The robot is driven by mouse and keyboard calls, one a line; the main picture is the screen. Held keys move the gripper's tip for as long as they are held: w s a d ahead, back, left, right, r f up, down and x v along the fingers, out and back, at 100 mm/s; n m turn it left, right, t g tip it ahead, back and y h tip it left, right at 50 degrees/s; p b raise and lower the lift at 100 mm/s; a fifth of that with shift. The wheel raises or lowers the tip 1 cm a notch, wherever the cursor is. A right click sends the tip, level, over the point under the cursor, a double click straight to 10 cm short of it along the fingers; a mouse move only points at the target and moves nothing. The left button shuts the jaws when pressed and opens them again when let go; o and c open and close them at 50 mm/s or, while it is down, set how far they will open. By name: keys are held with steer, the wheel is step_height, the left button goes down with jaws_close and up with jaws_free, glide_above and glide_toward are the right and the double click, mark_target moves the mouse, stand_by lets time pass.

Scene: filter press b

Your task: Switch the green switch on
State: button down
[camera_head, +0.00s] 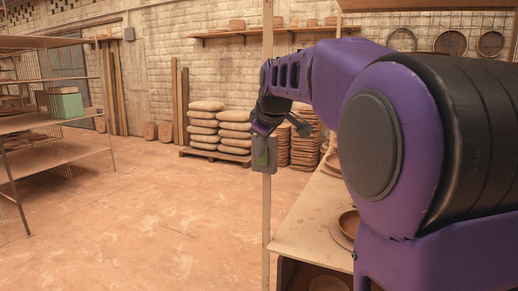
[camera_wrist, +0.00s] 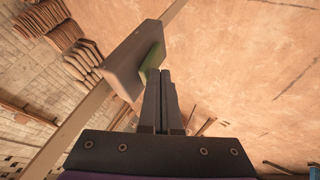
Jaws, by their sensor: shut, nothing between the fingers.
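The green switch (camera_head: 262,158) is a green rocker on a small grey box, which is fixed to a thin upright wooden post. In the wrist view the green rocker (camera_wrist: 152,60) shows on the side of the box facing my fingers. My gripper (camera_wrist: 160,74) is shut and empty, its fingertips right beside the green rocker. I cannot tell whether they touch it. In the head view my purple and black hand is just above the box, and the fingertips are hard to make out. The rocker's tilt is too small to read.
A wooden table (camera_head: 303,222) with clay dishes stands right of the post, partly hidden by my arm. Stacked sacks (camera_head: 205,125) lie on a pallet at the back wall. Metal shelves (camera_head: 60,155) stand at left. The floor between is clear.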

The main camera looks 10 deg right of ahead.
steer(key=p, duration=0.2)
steer(key=shift+w+d+r+g+p, duration=0.15)
steer(key=shift+w+d+g+p, duration=0.05)
steer(key=shift+w+g+p, duration=0.15)
steer(key=shift+r, duration=0.1)
steer(key=shift+r+p, duration=0.7)
steer(key=shift+s, duration=0.1)
